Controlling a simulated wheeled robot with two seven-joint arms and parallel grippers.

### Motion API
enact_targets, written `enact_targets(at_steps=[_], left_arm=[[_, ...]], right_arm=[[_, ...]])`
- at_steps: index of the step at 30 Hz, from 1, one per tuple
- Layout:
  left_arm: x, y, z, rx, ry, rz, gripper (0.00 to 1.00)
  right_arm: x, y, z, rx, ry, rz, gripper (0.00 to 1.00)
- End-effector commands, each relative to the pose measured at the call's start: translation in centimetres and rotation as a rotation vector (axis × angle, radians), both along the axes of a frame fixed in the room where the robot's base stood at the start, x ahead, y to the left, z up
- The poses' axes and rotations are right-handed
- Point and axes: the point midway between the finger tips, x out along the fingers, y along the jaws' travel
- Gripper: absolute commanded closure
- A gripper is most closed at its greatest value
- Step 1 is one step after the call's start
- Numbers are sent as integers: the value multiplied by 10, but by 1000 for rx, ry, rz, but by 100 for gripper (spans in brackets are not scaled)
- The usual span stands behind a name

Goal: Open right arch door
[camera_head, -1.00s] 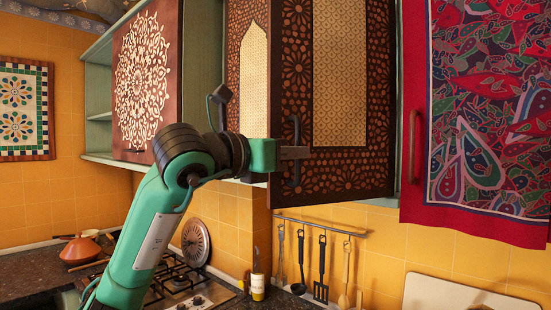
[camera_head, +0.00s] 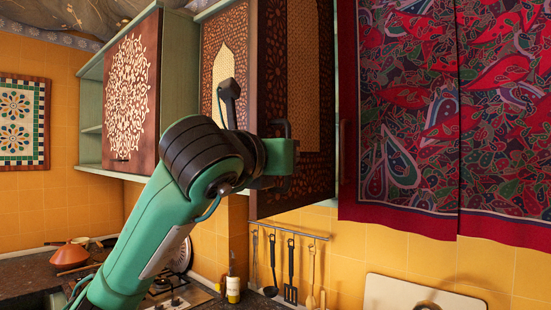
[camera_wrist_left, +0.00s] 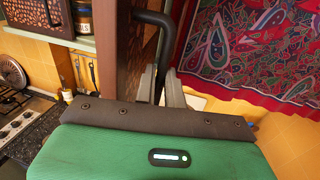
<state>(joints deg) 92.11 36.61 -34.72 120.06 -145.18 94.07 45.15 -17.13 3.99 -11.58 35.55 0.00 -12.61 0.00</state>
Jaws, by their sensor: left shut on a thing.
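The right arch door (camera_head: 320,165) is a dark brown, pierced-pattern panel with a pale gold inset, on the green wall cabinet. It stands swung outward at an angle. Its dark bar handle (camera_head: 287,129) is near its left edge; the handle also shows in the left wrist view (camera_wrist_left: 154,18). My left gripper (camera_head: 284,160) is shut on this handle, with its fingers (camera_wrist_left: 160,82) around the bar's lower part in the left wrist view. The left arch door (camera_head: 213,95) shows partly behind. My right gripper is out of view.
A red patterned cloth (camera_head: 400,110) hangs over the cabinet to the right. A brown door with a white medallion (camera_head: 128,95) is at left. Below are hanging utensils (camera_head: 291,270), a bottle (camera_head: 233,288) and a stove (camera_wrist_left: 15,110). Jars (camera_wrist_left: 82,12) stand on a shelf.

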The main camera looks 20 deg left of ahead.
Motion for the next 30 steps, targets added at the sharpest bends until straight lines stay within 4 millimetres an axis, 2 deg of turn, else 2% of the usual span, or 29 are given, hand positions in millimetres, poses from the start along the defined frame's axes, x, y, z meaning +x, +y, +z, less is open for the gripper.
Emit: enact_targets(at_steps=[10, 11, 13, 14, 23, 26, 30], left_arm=[[0, 2, 4, -5, -9, 4, 100], [0, 2, 4, -5, -9, 4, 84], [0, 1, 4, -5, -8, 4, 70], [0, 1, 4, -4, -7, 3, 68], [-2, 1, 1, -2, -4, 2, 68], [-10, 1, 0, -2, -5, 1, 68], [-35, 3, -2, -2, -7, 1, 68]], right_arm=[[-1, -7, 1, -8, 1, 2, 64], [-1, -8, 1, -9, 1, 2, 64], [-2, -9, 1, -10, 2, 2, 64], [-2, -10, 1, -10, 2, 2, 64], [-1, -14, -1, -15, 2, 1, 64], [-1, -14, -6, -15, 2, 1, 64], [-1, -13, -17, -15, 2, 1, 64]])
